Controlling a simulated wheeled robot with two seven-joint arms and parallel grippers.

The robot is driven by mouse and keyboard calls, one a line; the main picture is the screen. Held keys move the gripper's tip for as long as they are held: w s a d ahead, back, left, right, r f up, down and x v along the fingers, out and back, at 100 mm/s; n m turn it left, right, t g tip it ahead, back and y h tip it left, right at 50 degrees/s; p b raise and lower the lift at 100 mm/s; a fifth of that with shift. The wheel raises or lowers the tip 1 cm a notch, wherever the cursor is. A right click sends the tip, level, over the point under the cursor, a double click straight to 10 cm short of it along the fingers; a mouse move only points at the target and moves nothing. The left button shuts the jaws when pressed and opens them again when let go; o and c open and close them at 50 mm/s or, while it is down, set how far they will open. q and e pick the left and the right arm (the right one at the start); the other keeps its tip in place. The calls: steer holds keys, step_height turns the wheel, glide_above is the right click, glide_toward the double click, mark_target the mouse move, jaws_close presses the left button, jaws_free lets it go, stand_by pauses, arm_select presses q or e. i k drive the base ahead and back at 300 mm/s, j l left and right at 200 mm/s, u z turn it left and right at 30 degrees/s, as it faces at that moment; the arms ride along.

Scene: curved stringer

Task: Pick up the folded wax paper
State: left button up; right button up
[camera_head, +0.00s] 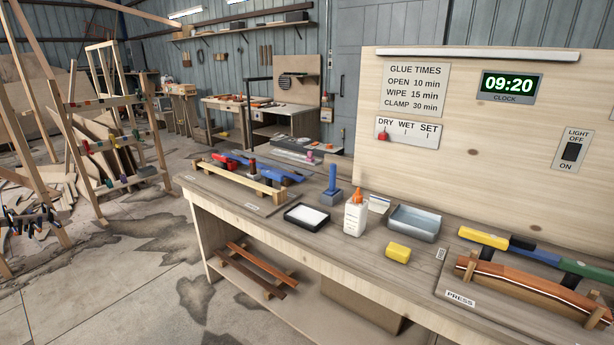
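I cannot tell for sure which item is the folded wax paper. A small pale, flat piece (378,204) lies on the workbench (240,196) behind the glue bottle (355,214), partly hidden by it; it may be the folded paper. A black shallow tray (290,219) with a flat white surface inside stands left of the bottle. The bottle is white with an orange cap and stands upright. Neither of my grippers is in view.
A yellow sponge-like block (398,253) and a grey metal bin (414,223) stand right of the bottle. A blue post tool (332,185) stands behind the tray. Clamped wooden strips (530,285) lie at the right by the PRESS label. The bench's front edge is mostly clear.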

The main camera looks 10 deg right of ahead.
mark_target(378, 205)
steer(key=i+j, duration=0.15)
steer(key=j, duration=0.15)
steer(key=i+j, duration=0.15)
steer(key=i+j+z, duration=0.1)
steer(key=j+z, duration=0.2)
steer(key=z, duration=0.15)
steer(key=j+z, duration=0.3)
steer(key=z, duration=0.15)
steer(key=j+z, duration=0.75)
steer(key=z, duration=0.15)
